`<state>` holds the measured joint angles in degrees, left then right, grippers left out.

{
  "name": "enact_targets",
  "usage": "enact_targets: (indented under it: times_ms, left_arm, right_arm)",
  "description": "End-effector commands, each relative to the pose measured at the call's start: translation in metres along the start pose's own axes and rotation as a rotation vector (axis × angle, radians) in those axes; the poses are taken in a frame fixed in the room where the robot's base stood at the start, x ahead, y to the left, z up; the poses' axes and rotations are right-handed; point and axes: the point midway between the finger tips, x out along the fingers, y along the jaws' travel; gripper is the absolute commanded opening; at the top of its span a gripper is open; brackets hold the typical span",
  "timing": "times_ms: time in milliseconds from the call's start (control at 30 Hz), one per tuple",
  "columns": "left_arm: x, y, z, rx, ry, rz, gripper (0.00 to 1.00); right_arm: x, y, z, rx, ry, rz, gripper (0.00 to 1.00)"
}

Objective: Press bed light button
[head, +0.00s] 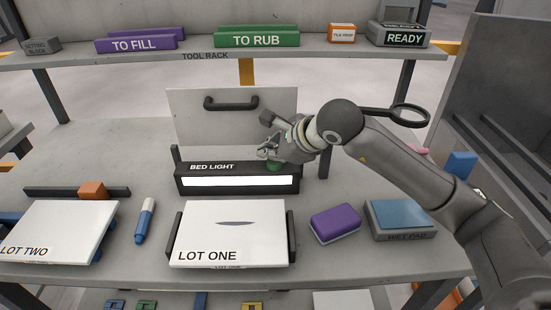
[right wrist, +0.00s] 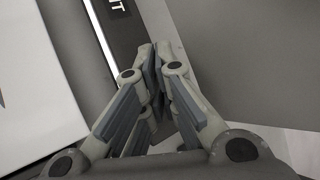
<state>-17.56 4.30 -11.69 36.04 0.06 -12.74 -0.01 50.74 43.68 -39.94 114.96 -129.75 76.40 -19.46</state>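The bed light (head: 230,190) is a dark box with the label BED LIGHT and a bright white strip along its front. It stands behind the LOT ONE slab. A small green button (head: 275,166) shows on its top near the right end, partly covered by my right gripper (head: 266,153). The gripper is at the button; I cannot tell whether it touches. In the right wrist view the gripper's fingertips (right wrist: 157,52) meet with nothing seen between them, near the bed light's dark label face (right wrist: 117,15). The button is hidden there. My left gripper is not in view.
A white panel with a black handle (head: 231,103) stands behind the light. A black ring-shaped tool (head: 410,113) is beyond my right arm. The tool rack (head: 205,56) crosses the back.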

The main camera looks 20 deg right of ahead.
Motion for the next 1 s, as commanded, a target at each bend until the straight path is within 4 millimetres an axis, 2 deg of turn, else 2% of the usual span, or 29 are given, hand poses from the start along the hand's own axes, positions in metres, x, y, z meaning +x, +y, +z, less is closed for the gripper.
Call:
enact_targets:
  times_ms: [33, 367, 600, 1000]
  left_arm:
    - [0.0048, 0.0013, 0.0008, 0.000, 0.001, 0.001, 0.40]
    - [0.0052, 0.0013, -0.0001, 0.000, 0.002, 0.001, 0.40]
    - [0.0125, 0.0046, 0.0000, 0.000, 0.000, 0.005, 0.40]
    - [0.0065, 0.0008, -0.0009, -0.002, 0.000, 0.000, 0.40]
  right_arm:
    - [0.0093, 0.0101, -0.0114, 0.005, 0.025, 0.024, 0.00]
    - [0.0095, 0.0097, -0.0120, 0.007, 0.027, 0.024, 0.00]
    - [0.0109, 0.0088, -0.0131, 0.007, 0.026, 0.024, 0.00]
    - [0.0035, 0.0025, -0.0075, 0.006, 0.026, 0.022, 0.00]
